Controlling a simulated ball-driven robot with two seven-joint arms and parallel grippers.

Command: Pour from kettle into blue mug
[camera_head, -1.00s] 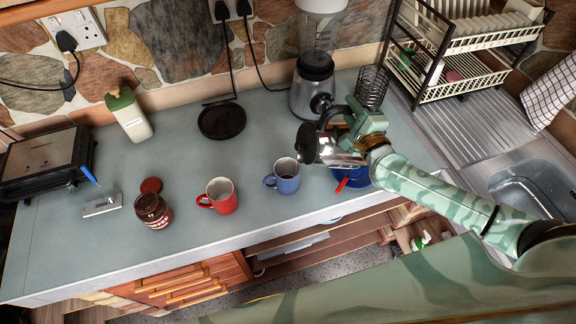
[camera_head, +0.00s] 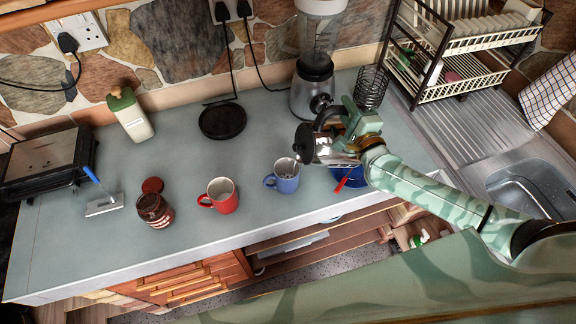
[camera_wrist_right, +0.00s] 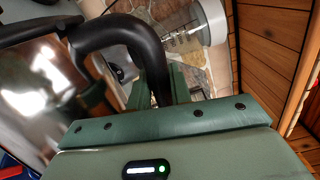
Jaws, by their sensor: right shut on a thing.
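The kettle (camera_head: 326,150) has a shiny silver body and a black handle. My right gripper (camera_head: 344,120) is shut on that handle and holds the kettle above the counter, tilted left. The blue mug (camera_head: 286,185) stands upright on the counter, just left of and below the kettle. The kettle's left end is close over the mug's rim. I cannot tell whether liquid is flowing. In the right wrist view the kettle's silver body (camera_wrist_right: 38,88) and black handle show, with my right gripper (camera_wrist_right: 172,92) around the handle. My left gripper is not in view.
A red mug (camera_head: 222,198) and a dark red jar (camera_head: 154,211) stand left of the blue mug. A blue bowl (camera_head: 350,178) with a red handle-like piece sits beneath the kettle. A blender (camera_head: 313,88) and dish rack (camera_head: 470,45) stand behind. The black kettle base (camera_head: 222,121) is empty.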

